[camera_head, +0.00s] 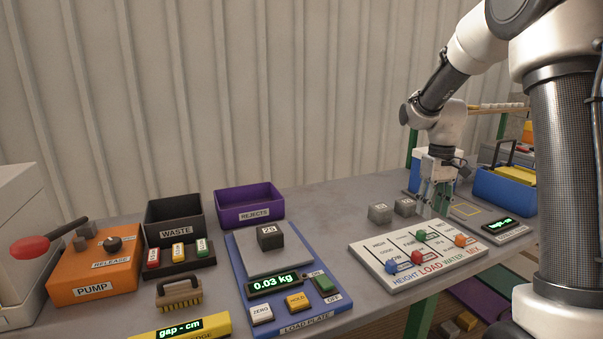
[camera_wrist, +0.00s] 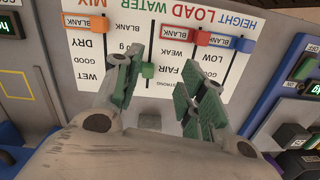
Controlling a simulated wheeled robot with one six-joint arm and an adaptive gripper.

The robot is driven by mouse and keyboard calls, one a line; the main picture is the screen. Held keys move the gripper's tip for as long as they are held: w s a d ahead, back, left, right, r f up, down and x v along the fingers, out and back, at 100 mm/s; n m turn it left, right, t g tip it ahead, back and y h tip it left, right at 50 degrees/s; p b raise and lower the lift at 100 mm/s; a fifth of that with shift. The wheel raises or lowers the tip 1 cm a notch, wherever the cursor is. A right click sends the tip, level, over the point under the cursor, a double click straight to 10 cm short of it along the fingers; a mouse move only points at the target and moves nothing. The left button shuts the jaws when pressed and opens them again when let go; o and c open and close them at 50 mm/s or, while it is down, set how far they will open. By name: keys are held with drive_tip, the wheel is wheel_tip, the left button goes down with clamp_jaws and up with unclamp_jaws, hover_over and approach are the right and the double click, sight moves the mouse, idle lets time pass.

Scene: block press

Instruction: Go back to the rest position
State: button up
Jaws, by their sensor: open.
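My gripper (camera_head: 432,190) is in the head view at the right, above the back right of the table, just behind the slider board (camera_head: 420,257). In the wrist view my gripper (camera_wrist: 170,85) has its green-padded fingers spread apart, with nothing between them. The slider board (camera_wrist: 160,45) with its HEIGHT, LOAD, WATER and MIX columns shows beyond the fingers. Two grey blocks, a left one (camera_head: 380,213) and a right one (camera_head: 404,206), sit on the table to the left of my gripper.
A blue load plate (camera_head: 297,326) holds a dark block (camera_head: 270,236) and reads 0.03 kg. A purple REJECTS bin (camera_head: 249,205), a WASTE bin (camera_head: 176,222), an orange pump box (camera_head: 95,272) and a brush (camera_head: 179,295) stand left. A blue bin (camera_head: 503,193) stands right.

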drive_tip(key=s+r+t, duration=0.1)
drive_tip(key=s+r, duration=0.2)
drive_tip(key=s, duration=0.6)
drive_tip(key=s+a+r+m+t, duration=0.1)
drive_tip(key=s+r, duration=0.3)
drive_tip(key=s, duration=0.5)
drive_tip(key=s+a+r+m+t, duration=0.1)
drive_tip(key=s+r+t, duration=0.2)
drive_tip(key=s, duration=0.6)
drive_tip(key=shift+a+r, duration=0.25)
drive_tip(key=shift+r, duration=0.15)
idle(0.8)
